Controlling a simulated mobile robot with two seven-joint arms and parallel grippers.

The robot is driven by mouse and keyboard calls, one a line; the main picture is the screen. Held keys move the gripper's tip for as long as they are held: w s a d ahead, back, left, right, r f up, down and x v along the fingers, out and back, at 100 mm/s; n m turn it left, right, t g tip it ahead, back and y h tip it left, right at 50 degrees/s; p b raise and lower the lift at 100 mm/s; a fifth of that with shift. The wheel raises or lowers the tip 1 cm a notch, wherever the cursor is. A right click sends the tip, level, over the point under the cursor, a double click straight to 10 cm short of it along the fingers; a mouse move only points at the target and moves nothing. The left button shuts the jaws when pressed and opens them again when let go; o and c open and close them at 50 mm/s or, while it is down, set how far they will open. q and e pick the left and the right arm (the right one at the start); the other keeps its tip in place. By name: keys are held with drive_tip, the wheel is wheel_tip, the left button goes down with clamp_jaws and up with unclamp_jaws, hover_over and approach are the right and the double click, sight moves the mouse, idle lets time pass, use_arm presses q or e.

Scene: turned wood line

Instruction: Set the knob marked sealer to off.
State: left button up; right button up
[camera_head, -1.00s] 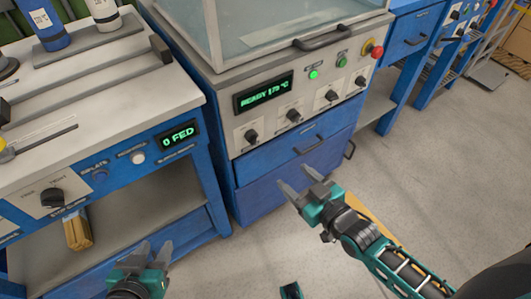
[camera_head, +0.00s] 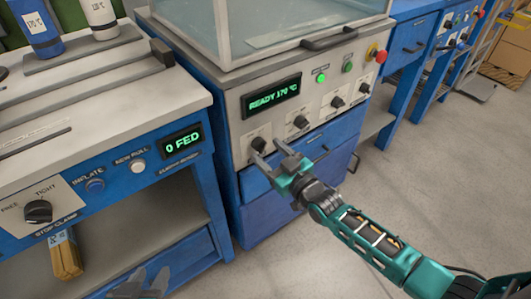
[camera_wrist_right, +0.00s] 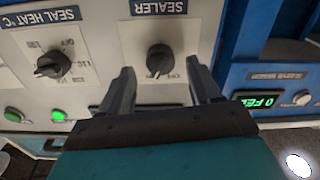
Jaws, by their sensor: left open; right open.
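The sealer knob (camera_head: 258,143) is the leftmost black knob on the machine's front panel. It also shows in the right wrist view (camera_wrist_right: 160,59), upside down under its SEALER label (camera_wrist_right: 159,7). Small lettering sits around it; I cannot tell surely which mark it points to. My right gripper (camera_head: 271,153) is open just in front of the knob. In the right wrist view its fingers (camera_wrist_right: 162,84) are on either side of the knob's line, apart from it and empty. My left gripper (camera_head: 146,283) is open and empty low at the left, partly cut off.
The seal heat knob (camera_wrist_right: 53,65) is beside the sealer knob. A display (camera_head: 271,96) reads READY 170 °C above. A red emergency button (camera_head: 381,56) is at the panel's right. A blue drawer (camera_head: 300,158) lies below. The left bench (camera_head: 95,110) stands close by.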

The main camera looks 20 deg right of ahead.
drive_tip(key=shift+x, duration=1)
drive_tip(key=c, duration=1)
